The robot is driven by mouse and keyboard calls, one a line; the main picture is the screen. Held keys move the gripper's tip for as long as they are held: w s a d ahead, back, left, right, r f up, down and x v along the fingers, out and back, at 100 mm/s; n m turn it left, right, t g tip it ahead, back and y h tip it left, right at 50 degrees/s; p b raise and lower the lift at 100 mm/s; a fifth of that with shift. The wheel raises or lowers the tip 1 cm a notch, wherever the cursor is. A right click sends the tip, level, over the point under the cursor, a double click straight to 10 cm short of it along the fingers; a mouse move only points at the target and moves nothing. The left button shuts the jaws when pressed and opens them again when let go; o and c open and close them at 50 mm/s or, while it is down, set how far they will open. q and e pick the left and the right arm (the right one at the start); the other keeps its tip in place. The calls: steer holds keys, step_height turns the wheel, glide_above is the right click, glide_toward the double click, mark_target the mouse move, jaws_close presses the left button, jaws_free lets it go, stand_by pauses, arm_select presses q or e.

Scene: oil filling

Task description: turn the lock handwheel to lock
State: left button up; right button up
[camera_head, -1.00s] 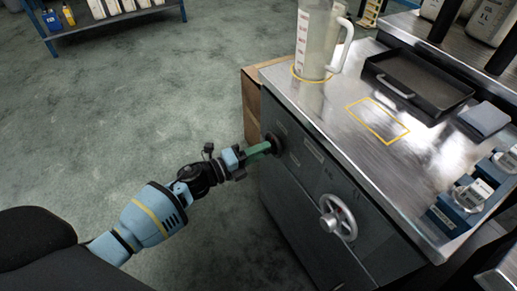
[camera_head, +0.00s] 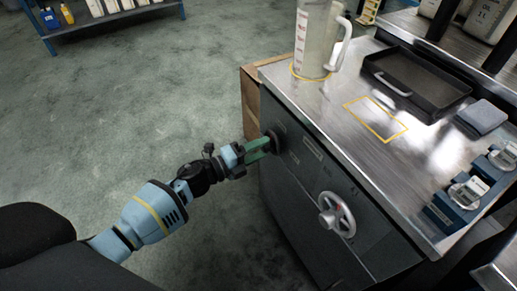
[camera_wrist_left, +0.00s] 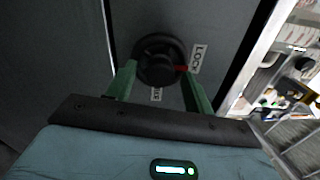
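The lock handwheel is a small round black wheel (camera_wrist_left: 158,62) on the dark cabinet front, also seen in the head view (camera_head: 272,142). Its red mark points right, at the LOCK label (camera_wrist_left: 197,58); another label (camera_wrist_left: 156,94) sits below it. My left gripper (camera_head: 264,147) is at the wheel. In the left wrist view its two green fingers (camera_wrist_left: 158,72) stand apart, one on each side of the wheel's lower part. It is open, with its tips close to the rim; whether they touch it is unclear. My right gripper is not in view.
A larger silver handwheel (camera_head: 337,214) is on the same cabinet front. On the metal top (camera_head: 330,110) stand a clear measuring jug (camera_head: 315,45) and a black tray (camera_head: 416,82). A wooden box (camera_head: 250,105) is behind the cabinet.

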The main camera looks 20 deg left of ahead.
arm_select(q)
steer(key=p+v, duration=0.1)
steer(key=v, duration=0.6)
steer(key=shift+s+a, duration=0.25)
steer(key=shift+s, duration=0.1)
stand_by(0.4)
